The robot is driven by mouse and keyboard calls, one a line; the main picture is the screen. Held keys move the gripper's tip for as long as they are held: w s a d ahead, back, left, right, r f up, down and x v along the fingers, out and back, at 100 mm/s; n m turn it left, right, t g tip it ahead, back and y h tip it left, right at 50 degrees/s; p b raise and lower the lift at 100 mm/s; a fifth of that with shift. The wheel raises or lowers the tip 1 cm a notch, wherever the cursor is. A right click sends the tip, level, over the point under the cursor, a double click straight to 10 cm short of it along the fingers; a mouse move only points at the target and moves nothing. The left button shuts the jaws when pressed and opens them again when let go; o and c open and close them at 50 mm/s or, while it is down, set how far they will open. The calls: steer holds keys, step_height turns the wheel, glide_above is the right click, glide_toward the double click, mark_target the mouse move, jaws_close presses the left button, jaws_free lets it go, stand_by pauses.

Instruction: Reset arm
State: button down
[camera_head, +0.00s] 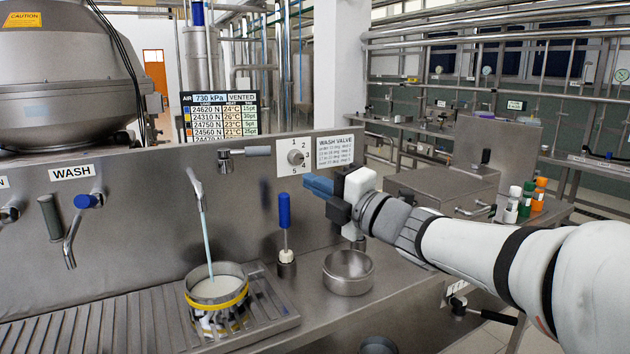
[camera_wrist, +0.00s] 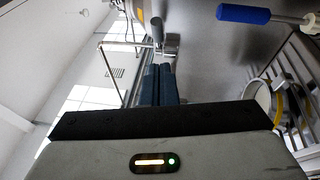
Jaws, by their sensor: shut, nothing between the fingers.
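My arm reaches in from the right in the head view. My gripper (camera_head: 318,186) is shut and empty, with its blue fingers together, held in front of the steel panel below the wash valve dial (camera_head: 296,157). In the wrist view my gripper (camera_wrist: 158,70) also shows its two fingers side by side with nothing between them. A blue-handled tool (camera_head: 284,212) stands upright in a small holder to the left of my gripper, apart from it; its handle also shows in the wrist view (camera_wrist: 243,14).
A steel pot with a yellow band (camera_head: 218,292) stands on the grated drain tray (camera_head: 120,325), with a pale stream falling into it from a spout (camera_head: 197,185). An empty steel bowl (camera_head: 348,272) sits below my gripper. Small bottles (camera_head: 512,205) stand at the right.

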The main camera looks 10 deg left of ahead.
steer(key=w+d+m+t+h+p, duration=0.3)
steer(key=d+m+t+h+p, duration=0.1)
steer(key=d+m+h, duration=0.4)
steer(key=s+d+f+m+g+h+p, duration=0.1)
steer(key=s+d+f+m+h+p, duration=0.1)
steer(key=d+f+m+h, duration=0.3)
steer(key=s+d+m+g+h+p, duration=0.1)
steer(key=s+d+m+h+p, duration=0.1)
steer(key=d+m, duration=0.5)
steer(key=s+d+f+m+g+p, duration=0.1)
steer(key=s+f+m+g+p, duration=0.1)
steer(key=s, duration=0.4)
steer(key=s+d+f+m+g+p, duration=0.1)
steer(key=s+f+m+g+p, duration=0.1)
steer(key=s+m+g, duration=0.3)
steer(key=s+d+f+m+g+h+p, duration=0.1)
steer(key=s+d+f+m+g+p, duration=0.1)
steer(key=s, duration=0.7)
step_height(320, 180, down, 3)
steer(key=shift+r+m+g, duration=0.15)
steer(key=shift+m+g, duration=0.55)
